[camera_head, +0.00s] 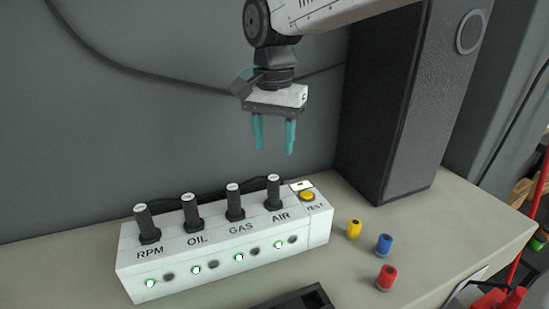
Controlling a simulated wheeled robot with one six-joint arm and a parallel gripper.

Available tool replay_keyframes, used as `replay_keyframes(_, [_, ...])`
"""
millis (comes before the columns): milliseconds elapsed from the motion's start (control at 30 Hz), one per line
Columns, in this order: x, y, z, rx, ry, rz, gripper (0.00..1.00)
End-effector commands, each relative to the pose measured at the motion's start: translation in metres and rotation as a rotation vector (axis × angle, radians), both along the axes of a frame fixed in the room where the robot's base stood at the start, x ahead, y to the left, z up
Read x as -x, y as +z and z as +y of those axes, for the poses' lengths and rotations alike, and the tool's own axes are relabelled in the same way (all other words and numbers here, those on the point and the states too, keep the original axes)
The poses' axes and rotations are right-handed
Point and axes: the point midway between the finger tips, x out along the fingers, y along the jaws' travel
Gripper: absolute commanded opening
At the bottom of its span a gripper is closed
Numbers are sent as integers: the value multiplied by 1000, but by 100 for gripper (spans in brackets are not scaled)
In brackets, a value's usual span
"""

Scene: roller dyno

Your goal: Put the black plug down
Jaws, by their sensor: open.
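Several black plugs stand upright in the top of a white box (222,254): one at RPM (146,224), one at OIL (192,213), one at GAS (235,203) and one at AIR (274,193). The pictures do not show which one is the task's black plug. My gripper (274,147) has teal fingers pointing down. It is open and empty, above the box and apart from the plugs.
A yellow plug (354,230), a blue plug (384,244) and a red plug (386,277) stand on the bench (440,232) right of the box. A yellow TEST button (307,196) is on the box. A tall black speaker-like cabinet (405,105) stands behind. A black tray (290,301) lies in front.

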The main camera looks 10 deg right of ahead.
Motion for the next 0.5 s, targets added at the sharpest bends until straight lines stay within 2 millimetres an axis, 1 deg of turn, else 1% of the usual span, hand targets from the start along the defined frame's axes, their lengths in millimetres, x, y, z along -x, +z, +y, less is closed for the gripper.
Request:
replay_keyframes(33, [0,5,0,0,0,-1,46])
replay_keyframes(100, [0,10,0,0,0,0,46])
replay_keyframes(333, [2,13,-2,0,3,-1,46])
replay_keyframes(367, [4,13,-4,-1,7,-2,46])
replay_keyframes(433, [13,15,-15,-2,27,-7,46])
replay_keyframes(467, [20,16,-23,-3,41,-10,46])
replay_keyframes(500, [31,17,-34,-4,67,-17,46])
